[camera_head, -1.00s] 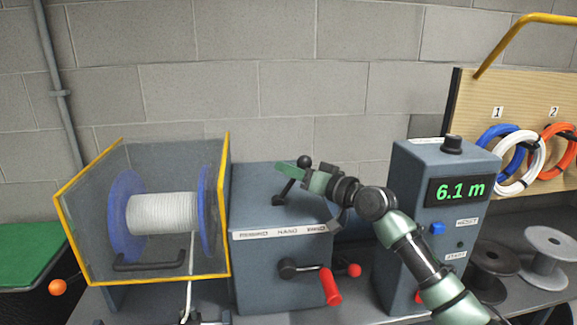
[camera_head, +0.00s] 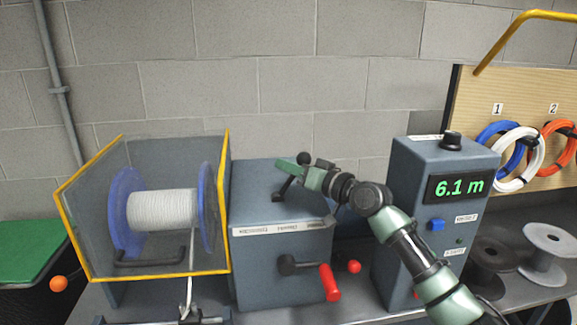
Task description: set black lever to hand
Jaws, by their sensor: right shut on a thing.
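The black lever (camera_head: 284,188) stands on top of the blue-grey gearbox housing (camera_head: 255,202), its round black knob at my right gripper (camera_head: 292,168). My right gripper is shut on the lever near the knob, its arm coming in from the right; the fingers hide part of the lever. The lever leans up and to the right from its pivot. A white label strip (camera_head: 285,228) runs along the housing's front top edge, its words too blurred to read. My left gripper is not in view.
A yellow-framed clear guard (camera_head: 228,205) covers a blue-flanged reel of white rope (camera_head: 163,210) at left. A red-handled crank (camera_head: 329,283) is on the housing front. A counter box (camera_head: 436,215) reading 6.1 m stands at right, near my arm. Coils hang behind it.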

